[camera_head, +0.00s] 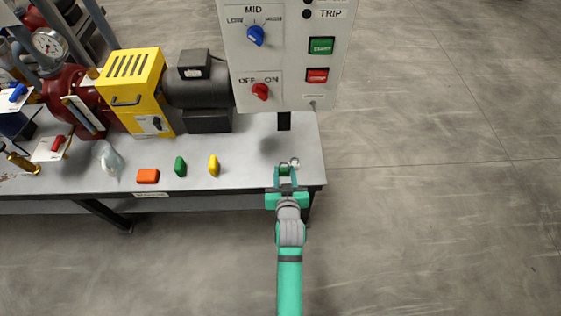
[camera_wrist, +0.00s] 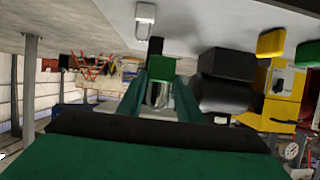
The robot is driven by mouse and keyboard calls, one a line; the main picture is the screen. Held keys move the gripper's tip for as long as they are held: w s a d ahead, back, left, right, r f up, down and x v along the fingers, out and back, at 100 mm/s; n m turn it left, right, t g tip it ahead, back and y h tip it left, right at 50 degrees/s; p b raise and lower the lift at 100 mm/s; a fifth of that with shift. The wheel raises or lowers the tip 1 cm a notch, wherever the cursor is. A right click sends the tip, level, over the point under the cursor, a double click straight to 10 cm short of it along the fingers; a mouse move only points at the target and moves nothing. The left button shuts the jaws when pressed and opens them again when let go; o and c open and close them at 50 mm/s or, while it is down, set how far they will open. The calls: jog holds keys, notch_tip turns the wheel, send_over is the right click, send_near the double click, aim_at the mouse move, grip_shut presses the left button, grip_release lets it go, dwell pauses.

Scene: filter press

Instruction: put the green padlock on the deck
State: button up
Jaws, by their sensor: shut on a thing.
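My gripper (camera_head: 286,173) is shut on the green padlock (camera_head: 284,168), near the right end of the deck (camera_head: 240,151). In the wrist view the padlock's green body (camera_wrist: 161,66) sits between the fingertips, with its silver shackle (camera_wrist: 158,95) between the fingers. The fingers partly cover it. It appears to be above the deck surface; I cannot tell whether it touches.
A control panel (camera_head: 290,55) stands behind. A motor (camera_head: 197,85) and yellow guard (camera_head: 134,90) are at the back left. Deck near the gripper is clear.

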jog(key=w+f, duration=0.3)
jog(key=w, duration=0.1)
jog(key=w+a+f, duration=0.1)
jog(key=w+f, duration=0.2)
jog(key=w, duration=0.1)
jog(key=w+a+f, duration=0.1)
jog(key=w+f, duration=0.1)
jog(key=w, duration=0.2)
jog(key=shift+f, duration=0.4)
jog(key=shift+w+a+f, duration=0.1)
jog(key=shift+w+f, duration=0.25)
jog(key=shift+f, duration=1.55)
jog(key=o, duration=0.7)
jog(key=shift+f, duration=0.15)
jog(key=shift+c, duration=0.2)
jog(key=shift+o, duration=0.6)
